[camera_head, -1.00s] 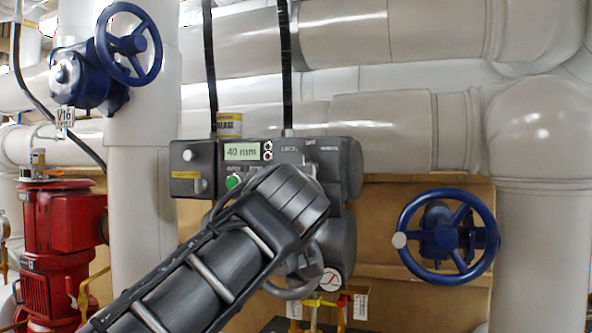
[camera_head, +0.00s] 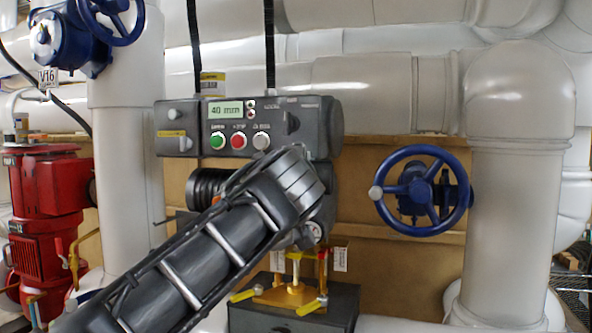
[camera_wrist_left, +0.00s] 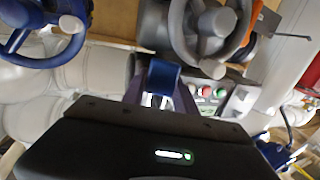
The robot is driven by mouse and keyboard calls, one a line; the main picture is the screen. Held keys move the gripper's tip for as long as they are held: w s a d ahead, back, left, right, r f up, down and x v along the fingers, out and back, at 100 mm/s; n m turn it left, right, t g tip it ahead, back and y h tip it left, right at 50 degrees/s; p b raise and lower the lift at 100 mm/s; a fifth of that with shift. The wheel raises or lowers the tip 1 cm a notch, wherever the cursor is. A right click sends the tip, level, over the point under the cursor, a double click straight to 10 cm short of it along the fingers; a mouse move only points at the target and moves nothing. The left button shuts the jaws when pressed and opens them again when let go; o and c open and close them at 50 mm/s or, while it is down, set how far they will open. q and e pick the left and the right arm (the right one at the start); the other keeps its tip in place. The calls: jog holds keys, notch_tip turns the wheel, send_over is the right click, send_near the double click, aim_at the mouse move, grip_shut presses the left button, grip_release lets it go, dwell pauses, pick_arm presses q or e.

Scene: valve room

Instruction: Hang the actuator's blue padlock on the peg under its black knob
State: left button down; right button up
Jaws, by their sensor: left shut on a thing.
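The grey actuator (camera_head: 325,115) has a panel with a 40 mm display, push buttons and a black knob (camera_head: 292,122) on the right part of its front. My left arm crosses the lower actuator, and its wrist hides the gripper in the head view. In the left wrist view, my left gripper (camera_wrist_left: 163,92) is shut on the blue padlock (camera_wrist_left: 164,76), whose blue body shows between the fingers. The padlock's shackle cannot be made out clearly. The peg under the knob cannot be made out in either view. My right gripper is in neither view.
The actuator's grey handwheel (camera_wrist_left: 208,35) stands close beyond the padlock in the left wrist view. A blue handwheel (camera_head: 421,190) is right of the actuator. Yellow-handled fittings (camera_head: 292,294) sit below. A red motor (camera_head: 45,205) stands left. Large pipes lie behind.

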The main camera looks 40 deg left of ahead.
pick_arm(q)
jog(key=w+a+f, duration=0.2)
jog(key=w+f, duration=0.1)
jog(key=w, duration=0.5)
jog(key=shift+a, duration=0.4)
dwell(0.5)
jog(key=shift+s+r, duration=0.1)
dwell(0.5)
jog(key=c, duration=1.1)
grip_release()
jog(key=shift+o, duration=1.1)
